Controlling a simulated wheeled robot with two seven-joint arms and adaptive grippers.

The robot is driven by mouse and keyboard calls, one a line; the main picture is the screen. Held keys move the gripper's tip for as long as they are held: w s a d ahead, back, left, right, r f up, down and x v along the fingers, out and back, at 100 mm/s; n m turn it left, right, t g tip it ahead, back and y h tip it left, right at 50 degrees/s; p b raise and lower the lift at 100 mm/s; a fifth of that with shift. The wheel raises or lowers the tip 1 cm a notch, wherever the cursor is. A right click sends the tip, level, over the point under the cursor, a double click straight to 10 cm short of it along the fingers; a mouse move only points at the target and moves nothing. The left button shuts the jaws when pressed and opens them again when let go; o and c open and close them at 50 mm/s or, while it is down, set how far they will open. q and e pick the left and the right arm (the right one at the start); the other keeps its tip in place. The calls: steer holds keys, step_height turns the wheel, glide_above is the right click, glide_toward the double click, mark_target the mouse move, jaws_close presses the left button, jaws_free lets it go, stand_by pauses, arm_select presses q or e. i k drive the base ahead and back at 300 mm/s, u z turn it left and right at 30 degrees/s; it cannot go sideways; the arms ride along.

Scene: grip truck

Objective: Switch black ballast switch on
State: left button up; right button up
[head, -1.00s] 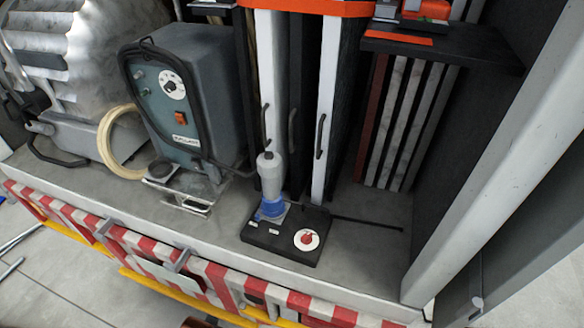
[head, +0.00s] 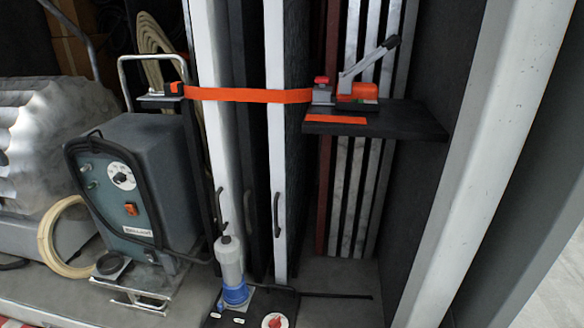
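A grey-green ballast box (head: 130,190) with a black frame stands at the left on the truck bed. Its front has a white dial (head: 121,176) with a dark knob, an orange-red rocker switch (head: 131,209) below it and a small label. Whether that switch is on or off cannot be told. To its right, a low black box (head: 252,305) carries a red rotary knob on a white disc (head: 273,320), cut by the bottom edge, and a grey lamp-like cylinder with a blue collar (head: 233,272). Neither gripper is in view.
White and dark upright panels (head: 276,150) stand behind, held by an orange strap (head: 240,95). A dark shelf (head: 390,122) with an orange ratchet juts out at right. A grey post (head: 480,160) bounds the right side.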

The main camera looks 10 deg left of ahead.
mark_target(150, 257)
steer(key=u, duration=1.6)
